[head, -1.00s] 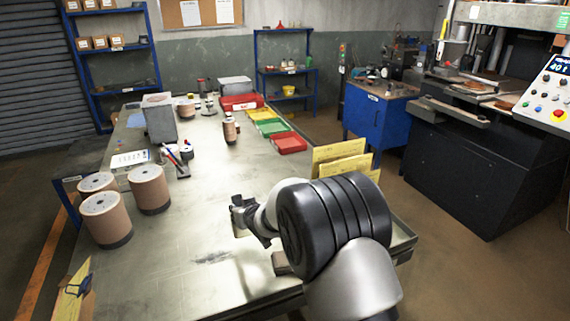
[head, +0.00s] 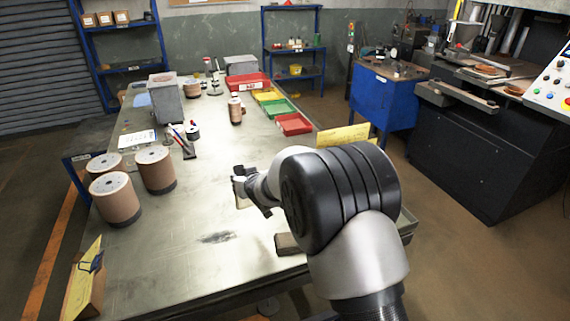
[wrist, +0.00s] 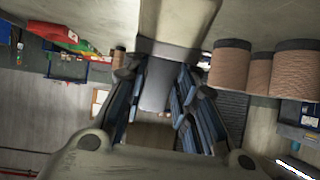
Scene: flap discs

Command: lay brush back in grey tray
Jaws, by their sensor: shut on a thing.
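My gripper (head: 246,187) is over the middle of the workbench, low near its top, largely hidden behind my own wrist in the head view. A small pale block-like thing (head: 239,193) shows at its fingertips; it seems to be the brush, but its bristles cannot be made out. In the wrist view the two fingers (wrist: 158,88) stand on either side of a grey shape, and I cannot tell whether that is the held thing or background. I cannot single out the grey tray with certainty; my arm hides part of the right side of the bench.
Several brown cylinders (head: 155,170) stand at the bench's left. A grey box (head: 166,101) and red (head: 294,124), green and yellow bins are farther back. A small brown block (head: 287,243) lies near the front edge. The bench middle is clear.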

